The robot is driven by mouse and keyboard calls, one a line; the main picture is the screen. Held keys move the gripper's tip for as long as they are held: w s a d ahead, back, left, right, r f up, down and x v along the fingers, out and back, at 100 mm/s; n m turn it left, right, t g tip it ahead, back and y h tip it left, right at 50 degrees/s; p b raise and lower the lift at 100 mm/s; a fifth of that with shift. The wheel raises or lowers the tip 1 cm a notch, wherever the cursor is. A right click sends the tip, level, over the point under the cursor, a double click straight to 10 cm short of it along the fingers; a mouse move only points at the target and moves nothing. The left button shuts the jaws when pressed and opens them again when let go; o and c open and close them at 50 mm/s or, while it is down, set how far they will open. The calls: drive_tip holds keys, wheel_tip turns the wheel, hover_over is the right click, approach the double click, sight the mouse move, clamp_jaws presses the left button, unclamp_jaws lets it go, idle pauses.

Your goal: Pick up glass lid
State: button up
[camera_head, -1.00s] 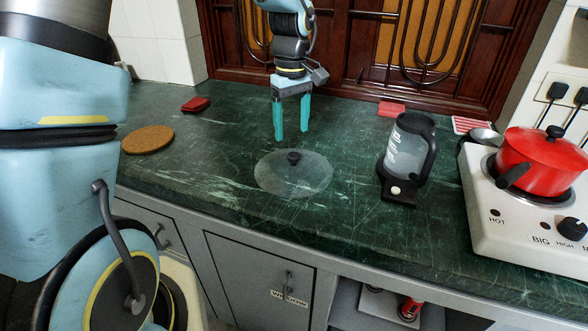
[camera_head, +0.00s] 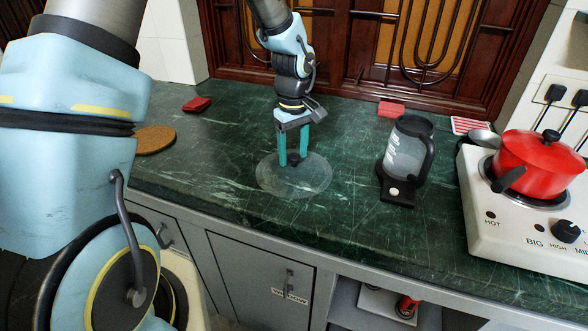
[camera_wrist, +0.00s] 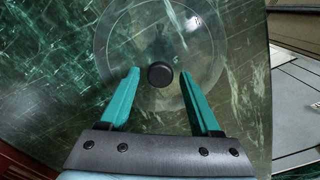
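The glass lid (camera_head: 312,178) lies flat on the green counter, a clear disc with a black knob (camera_head: 295,159) at its middle. My gripper (camera_head: 293,162) points down over the lid, its two teal fingers apart and empty. In the wrist view the lid (camera_wrist: 115,45) spreads beyond the fingertips. Its round black knob (camera_wrist: 160,74) shows between and slightly beyond the fingertips of my gripper (camera_wrist: 160,72). No contact between fingers and knob shows. I cannot tell the exact height of the fingertips above the glass.
A kettle (camera_head: 408,150) stands on its base to the right. A red pot (camera_head: 540,165) sits on the white stove (camera_head: 500,222) at far right. A cork mat (camera_head: 153,139) and a red item (camera_head: 197,104) are at left. The counter around the lid is clear.

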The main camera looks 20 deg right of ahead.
clamp_jaws()
idle(0.6)
